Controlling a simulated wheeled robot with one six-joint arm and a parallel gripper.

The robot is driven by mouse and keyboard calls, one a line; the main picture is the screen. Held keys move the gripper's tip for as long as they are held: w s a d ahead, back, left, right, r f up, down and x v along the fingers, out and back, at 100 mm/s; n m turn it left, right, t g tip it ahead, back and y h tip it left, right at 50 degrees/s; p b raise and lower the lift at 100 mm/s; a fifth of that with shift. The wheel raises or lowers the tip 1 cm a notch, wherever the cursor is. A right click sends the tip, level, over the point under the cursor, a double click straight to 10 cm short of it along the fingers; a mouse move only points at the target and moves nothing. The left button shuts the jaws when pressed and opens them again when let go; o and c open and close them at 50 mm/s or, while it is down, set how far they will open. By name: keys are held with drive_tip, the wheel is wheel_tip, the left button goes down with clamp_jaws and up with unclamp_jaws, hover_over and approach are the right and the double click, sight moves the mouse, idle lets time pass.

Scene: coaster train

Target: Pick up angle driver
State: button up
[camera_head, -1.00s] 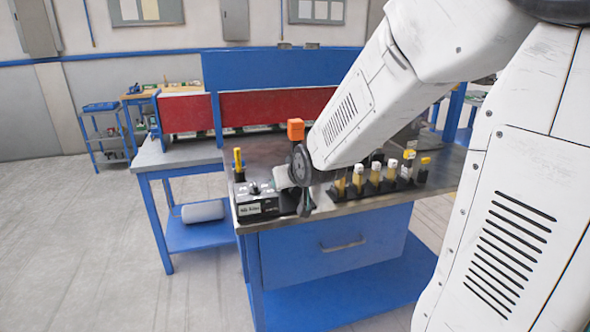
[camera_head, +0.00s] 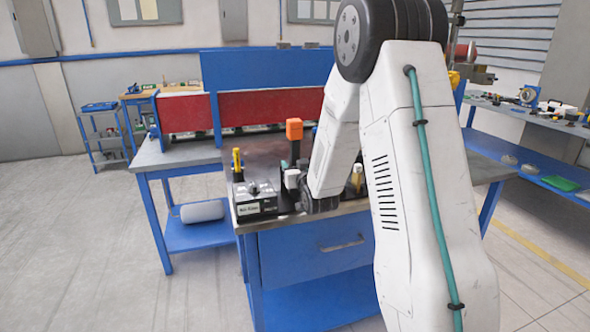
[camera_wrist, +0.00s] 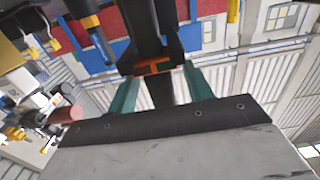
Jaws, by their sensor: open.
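The tool that I take to be the angle driver has an orange block-shaped head (camera_head: 294,130) on a dark upright shaft in the head view. It stands at the left part of the steel-topped workbench (camera_head: 268,147). In the wrist view a black upright piece with an orange band (camera_wrist: 153,67) stands between the fingers; it seems to be this tool. My gripper (camera_wrist: 160,80) is open, with one teal finger on each side of the black piece. I cannot tell whether either finger touches it. In the head view my arm hides most of the gripper.
A black box with a label (camera_head: 256,200) stands at the bench's front left, with a yellow-topped tool (camera_head: 238,160) behind it. Another yellow tool (camera_head: 356,178) shows beside my arm, which hides the bench's right part. A red panel (camera_head: 265,105) stands behind.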

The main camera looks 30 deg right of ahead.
drive_tip(key=shift+x, duration=1.25)
clamp_jaws()
idle(0.4)
drive_tip(key=shift+r, duration=0.1)
